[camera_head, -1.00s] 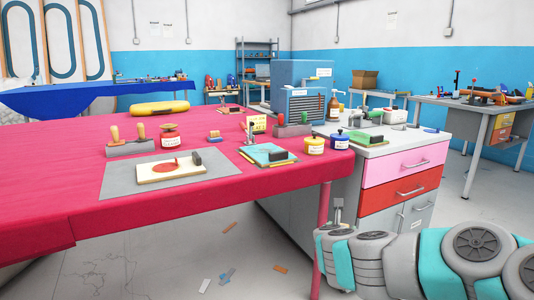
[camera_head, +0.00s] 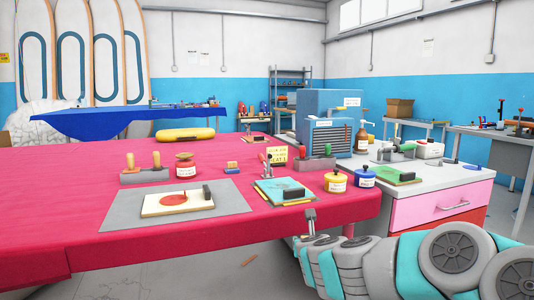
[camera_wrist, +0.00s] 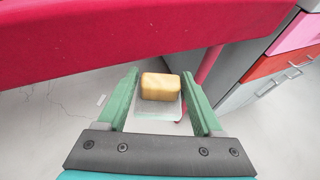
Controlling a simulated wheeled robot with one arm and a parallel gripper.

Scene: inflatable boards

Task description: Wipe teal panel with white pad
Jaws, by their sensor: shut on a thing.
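The teal panel (camera_head: 272,187) lies flat on the red table near its right front edge, with a dark block on its right part. My gripper (camera_wrist: 160,76) shows its green fingers in the wrist view, on either side of a tan block (camera_wrist: 160,88). A pale, whitish flat piece (camera_wrist: 150,111) shows under the block; together they look like the white pad with its handle. The gripper holds it near the table's front edge, over the floor and apart from the panel. In the head view the pad cannot be made out.
A grey mat (camera_head: 125,213) with a cream, red-marked panel (camera_head: 160,208) lies left of the teal panel. Yellow (camera_head: 336,184) and blue (camera_head: 366,178) jars stand to its right. Behind are a red jar (camera_head: 185,166) and upright tools. A drawer cabinet (camera_head: 435,207) adjoins the table's right.

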